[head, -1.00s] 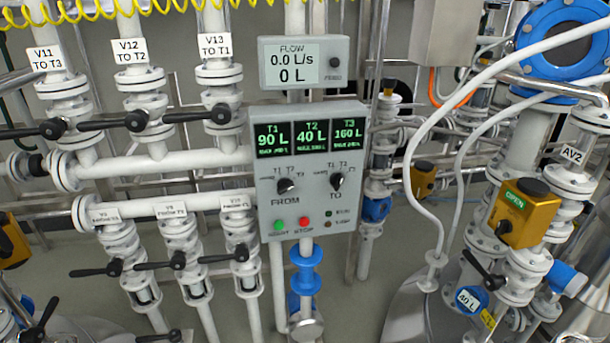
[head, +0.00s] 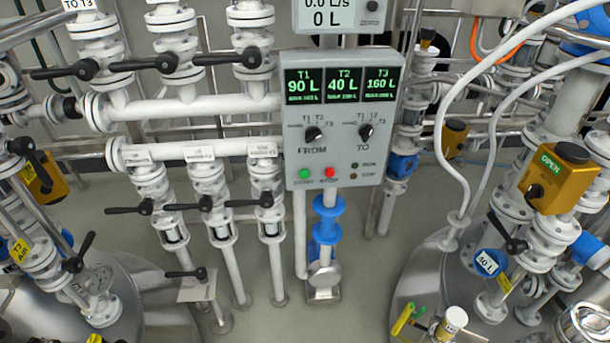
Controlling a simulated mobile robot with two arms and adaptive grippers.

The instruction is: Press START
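The grey control panel (head: 340,112) stands upright in the middle of the head view. Its green START button (head: 304,173) sits at the lower left of the panel, beside the red STOP button (head: 330,172). The screens above read T1 90 L, T2 40 L and T3 160 L. The FROM knob (head: 313,134) and TO knob (head: 366,132) are below the screens. Two small dark lamps are to the right of the buttons. Neither of my grippers shows in the head view, and nothing touches the panel.
The flow meter (head: 336,14) above reads 0 L. White pipes with black-handled valves (head: 166,62) fill the left. A yellow actuator marked OPEN (head: 558,178) and a white hose (head: 452,115) are at right. Tank tops (head: 112,290) lie low at both sides. The space before the panel looks clear.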

